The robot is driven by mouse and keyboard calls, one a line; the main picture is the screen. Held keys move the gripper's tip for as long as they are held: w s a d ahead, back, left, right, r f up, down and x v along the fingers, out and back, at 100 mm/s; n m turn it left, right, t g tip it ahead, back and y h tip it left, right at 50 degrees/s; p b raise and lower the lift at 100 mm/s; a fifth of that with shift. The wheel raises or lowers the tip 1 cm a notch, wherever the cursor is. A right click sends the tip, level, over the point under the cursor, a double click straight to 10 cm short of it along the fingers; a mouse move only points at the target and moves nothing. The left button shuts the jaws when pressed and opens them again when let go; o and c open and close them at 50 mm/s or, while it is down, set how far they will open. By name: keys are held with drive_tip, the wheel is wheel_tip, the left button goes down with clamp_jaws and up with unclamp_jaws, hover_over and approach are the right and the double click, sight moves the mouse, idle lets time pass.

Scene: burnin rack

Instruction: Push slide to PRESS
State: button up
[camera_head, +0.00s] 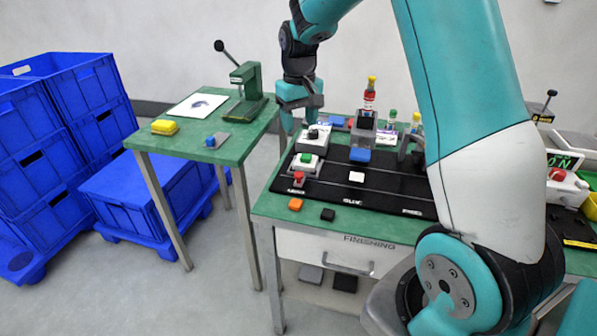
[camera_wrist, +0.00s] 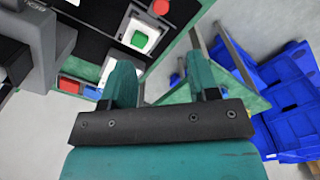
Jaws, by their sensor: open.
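A black track board (camera_head: 385,190) lies on the green finishing table, with printed labels along its front edge; the right one seems to read PRESS. At its left end sits what looks like the slide, a white carriage (camera_head: 318,166) holding a green block (camera_head: 306,158), with a red knob (camera_head: 299,177) in front. The green block (camera_wrist: 140,39) and red knob (camera_wrist: 161,7) also show in the wrist view. My gripper (camera_head: 300,118) is above and behind the carriage, apart from it. Its fingers (camera_wrist: 160,65) are spread with nothing between them.
A white box with a black knob (camera_head: 315,137) stands behind the carriage. A blue block (camera_head: 359,155) and a white pad (camera_head: 357,177) are mid-board. A side table (camera_head: 190,143) and blue crates (camera_head: 135,195) stand left.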

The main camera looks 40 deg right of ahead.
sight(299, 173)
wheel_tip(299, 173, down, 15)
drive_tip(key=shift+f, duration=0.1)
idle(0.3)
